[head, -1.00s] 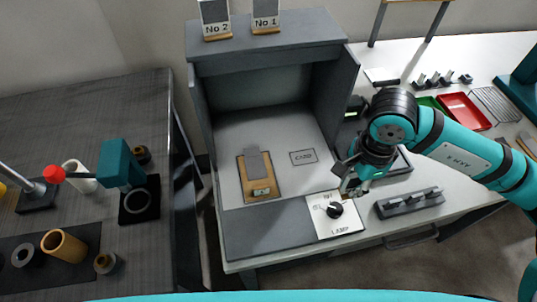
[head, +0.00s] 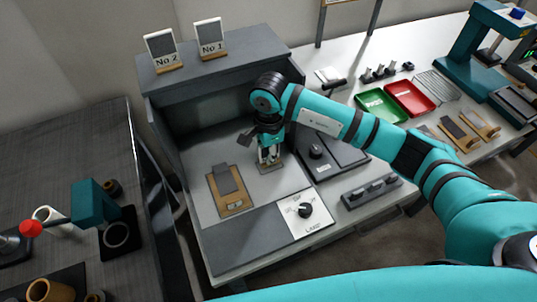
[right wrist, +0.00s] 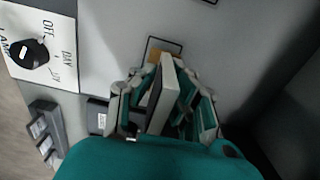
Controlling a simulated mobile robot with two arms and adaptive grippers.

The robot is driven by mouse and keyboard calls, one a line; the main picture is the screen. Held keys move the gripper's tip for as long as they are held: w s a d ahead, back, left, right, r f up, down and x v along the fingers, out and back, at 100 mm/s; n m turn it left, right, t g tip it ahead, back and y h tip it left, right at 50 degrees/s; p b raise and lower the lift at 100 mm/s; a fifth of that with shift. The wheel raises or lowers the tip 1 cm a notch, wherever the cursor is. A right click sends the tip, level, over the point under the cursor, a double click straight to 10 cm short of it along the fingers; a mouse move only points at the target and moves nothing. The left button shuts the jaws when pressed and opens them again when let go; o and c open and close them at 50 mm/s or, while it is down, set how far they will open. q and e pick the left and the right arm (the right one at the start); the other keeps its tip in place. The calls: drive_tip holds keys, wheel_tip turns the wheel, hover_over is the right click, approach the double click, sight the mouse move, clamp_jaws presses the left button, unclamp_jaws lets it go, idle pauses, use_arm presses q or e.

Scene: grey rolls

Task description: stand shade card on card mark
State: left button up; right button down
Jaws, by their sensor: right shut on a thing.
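The shade card (right wrist: 160,98) is between the fingers of my right gripper (head: 268,156), seen on edge in the right wrist view, with a pale face, dark side and wooden foot. My right gripper (right wrist: 162,105) is shut on it inside the open grey booth. The card mark (right wrist: 150,42), a dark outline on the booth floor, shows around the foot. The foot overlaps the mark; I cannot tell whether it touches the floor. In the head view the gripper hides most of the card and mark. My left gripper is not in view.
A wooden board with a grey panel (head: 228,180) lies left of the gripper. The lamp knob (head: 304,210) is in front. Cards No 2 (head: 162,48) and No 1 (head: 210,38) stand on the booth roof. A dark box with a knob (head: 318,153) is close on the right.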

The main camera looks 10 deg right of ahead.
drive_tip(key=shift+f, duration=0.95)
drive_tip(key=shift+f, duration=0.15)
drive_tip(key=c, duration=1.4)
unclamp_jaws()
drive_tip(key=shift+r+p, duration=0.3)
drive_tip(key=shift+r+b, duration=0.35)
wheel_tip(320, 180, up, 11)
drive_tip(key=shift+s+d+r+b, duration=0.1)
drive_tip(key=shift+b, duration=1.15)
